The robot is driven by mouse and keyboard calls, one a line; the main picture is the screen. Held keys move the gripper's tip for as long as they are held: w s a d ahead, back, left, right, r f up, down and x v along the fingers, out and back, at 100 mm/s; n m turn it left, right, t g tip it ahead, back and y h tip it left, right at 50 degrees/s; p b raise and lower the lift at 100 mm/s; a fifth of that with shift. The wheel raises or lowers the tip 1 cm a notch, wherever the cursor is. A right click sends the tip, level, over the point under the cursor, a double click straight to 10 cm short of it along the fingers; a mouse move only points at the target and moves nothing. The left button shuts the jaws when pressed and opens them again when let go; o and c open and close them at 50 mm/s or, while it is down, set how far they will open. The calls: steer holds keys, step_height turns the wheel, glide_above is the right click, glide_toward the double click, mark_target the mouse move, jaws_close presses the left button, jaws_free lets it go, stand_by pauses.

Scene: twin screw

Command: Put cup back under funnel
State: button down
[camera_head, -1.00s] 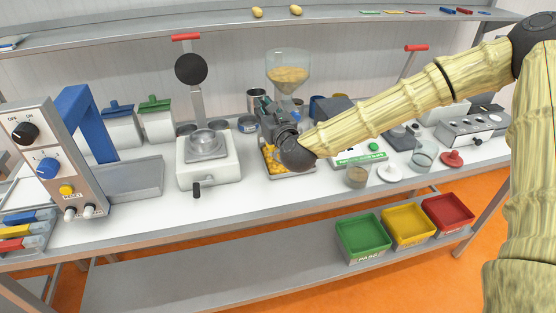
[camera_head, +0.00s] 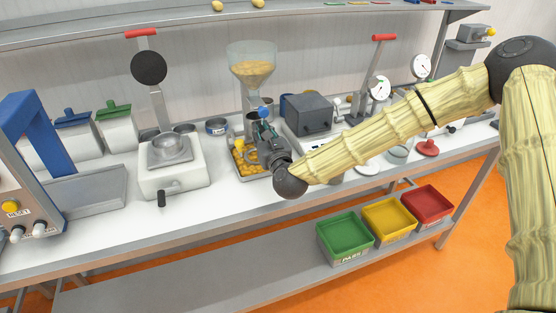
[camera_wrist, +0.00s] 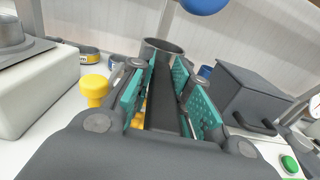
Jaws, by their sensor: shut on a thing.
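My gripper (camera_head: 262,135) is shut on a grey metal cup (camera_wrist: 163,46). The clear funnel (camera_head: 252,68), full of yellow-tan pieces, is above and slightly left of my gripper in the head view. The gripper hides most of the cup and the area below the spout there, so I cannot tell whether the cup is directly beneath it.
A yellow knob (camera_wrist: 95,88) is left of the fingers; a blue ball (camera_wrist: 205,4) is above. A dark grey box (camera_wrist: 253,95) stands right. A white press (camera_head: 172,180) is further left.

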steer(key=shift+w+f+p, duration=0.1)
steer(key=shift+f+p, duration=1.2)
steer(key=shift+f, duration=3.45)
steer(key=shift+f, duration=0.15)
steer(key=c, duration=1.3)
jaws_free()
steer(key=shift+d, duration=0.1)
steer(key=b+v, duration=0.3)
steer(key=v, duration=0.7)
steer(key=shift+s, duration=0.35)
steer(key=shift+s+d, duration=0.2)
steer(key=shift+s, duration=0.45)
